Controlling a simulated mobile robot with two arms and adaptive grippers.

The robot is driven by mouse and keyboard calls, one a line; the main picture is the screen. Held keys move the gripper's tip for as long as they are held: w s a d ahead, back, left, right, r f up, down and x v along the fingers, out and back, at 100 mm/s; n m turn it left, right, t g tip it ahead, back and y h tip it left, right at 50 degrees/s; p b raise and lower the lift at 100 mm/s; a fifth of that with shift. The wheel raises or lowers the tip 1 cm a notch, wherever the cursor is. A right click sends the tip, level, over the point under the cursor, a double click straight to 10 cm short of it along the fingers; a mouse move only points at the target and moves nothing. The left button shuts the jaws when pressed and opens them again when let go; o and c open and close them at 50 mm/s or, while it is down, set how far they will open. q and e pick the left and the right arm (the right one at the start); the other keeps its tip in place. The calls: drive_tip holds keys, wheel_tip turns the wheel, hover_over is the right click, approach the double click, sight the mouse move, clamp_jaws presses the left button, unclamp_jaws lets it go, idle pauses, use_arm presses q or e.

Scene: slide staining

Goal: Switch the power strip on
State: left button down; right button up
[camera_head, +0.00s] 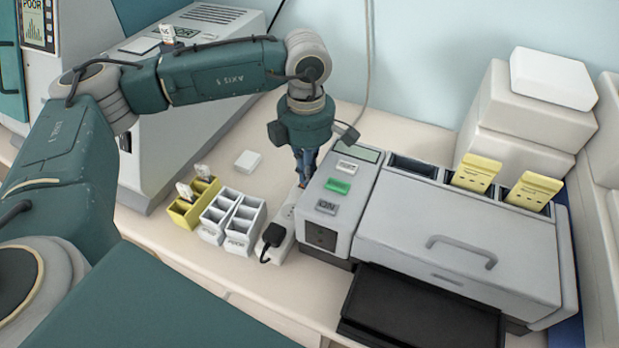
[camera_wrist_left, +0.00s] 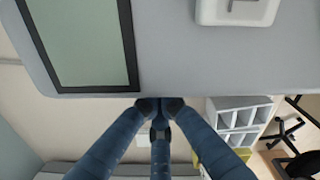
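The white power strip (camera_head: 283,222) lies on the bench against the left side of the grey staining machine (camera_head: 430,225), with a black plug (camera_head: 271,240) at its near end. My left gripper (camera_head: 303,180) points down over the strip's far end, close beside the machine. A small orange-red patch shows by its fingertips; I cannot tell whether they touch it. In the left wrist view the blue fingers (camera_wrist_left: 158,108) come together with nothing visible between them. The strip is hidden there behind the machine's edge and the fingers. My right gripper is not in view.
Yellow (camera_head: 182,214) and white slide racks (camera_head: 236,242) stand left of the strip. A small white block (camera_head: 248,161) lies behind them. The machine's panel has a green button (camera_head: 338,186). A black tray (camera_head: 420,318) juts out in front. White boxes (camera_head: 520,115) stand at the right.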

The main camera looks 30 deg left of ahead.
use_arm(q)
drive_tip(key=shift+f, duration=0.15)
drive_tip(key=shift+s, duration=0.1)
drive_tip(key=shift+r+p, duration=0.45)
drive_tip(key=shift+r, duration=0.5)
drive_tip(key=shift+r+p, duration=1.25)
drive_tip(key=shift+r, duration=1.35)
